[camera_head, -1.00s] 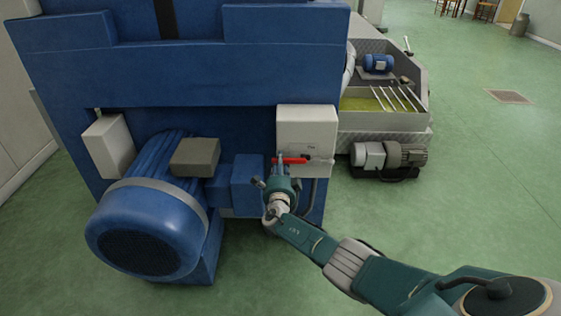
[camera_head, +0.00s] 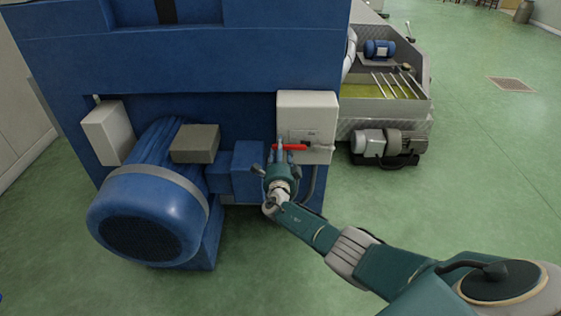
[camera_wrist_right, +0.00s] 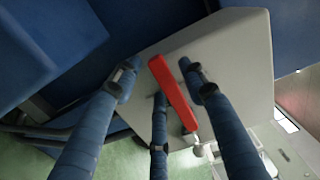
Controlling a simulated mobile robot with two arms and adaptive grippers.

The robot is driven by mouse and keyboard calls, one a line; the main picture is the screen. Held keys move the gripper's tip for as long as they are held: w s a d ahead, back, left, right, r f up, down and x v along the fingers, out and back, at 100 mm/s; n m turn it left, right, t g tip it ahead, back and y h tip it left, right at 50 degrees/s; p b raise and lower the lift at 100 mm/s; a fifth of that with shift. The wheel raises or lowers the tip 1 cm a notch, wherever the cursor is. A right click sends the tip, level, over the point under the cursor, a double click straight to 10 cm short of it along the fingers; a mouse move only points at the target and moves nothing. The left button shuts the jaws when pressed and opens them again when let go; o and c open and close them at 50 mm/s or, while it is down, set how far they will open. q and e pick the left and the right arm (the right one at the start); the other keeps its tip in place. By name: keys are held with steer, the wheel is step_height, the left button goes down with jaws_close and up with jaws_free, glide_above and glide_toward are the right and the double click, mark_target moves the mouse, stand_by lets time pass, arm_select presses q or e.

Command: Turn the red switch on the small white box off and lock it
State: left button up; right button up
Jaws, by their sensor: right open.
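The white box (camera_head: 306,103) is mounted on the right end of the blue machine. Its red switch (camera_head: 290,147) is a bar that lies roughly level across the lower front of the box. The white box (camera_wrist_right: 240,55) and the red switch (camera_wrist_right: 172,88) also show in the right wrist view. My right gripper (camera_head: 279,150) is at the left end of the switch. In the wrist view my right gripper (camera_wrist_right: 155,85) is open, with its blue fingers spread around the switch; contact cannot be told. A small pale part (camera_wrist_right: 200,150) sits by the switch's far end.
A large blue motor (camera_head: 150,215) and a grey-brown block (camera_head: 195,143) stand left of my right gripper. Another pale box (camera_head: 108,132) hangs farther left. A metal trough (camera_head: 385,110) and a small pump (camera_head: 388,146) are to the right. Green floor is clear at the right.

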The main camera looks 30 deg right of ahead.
steer(key=v, duration=1.1)
steer(key=shift+s, duration=0.25)
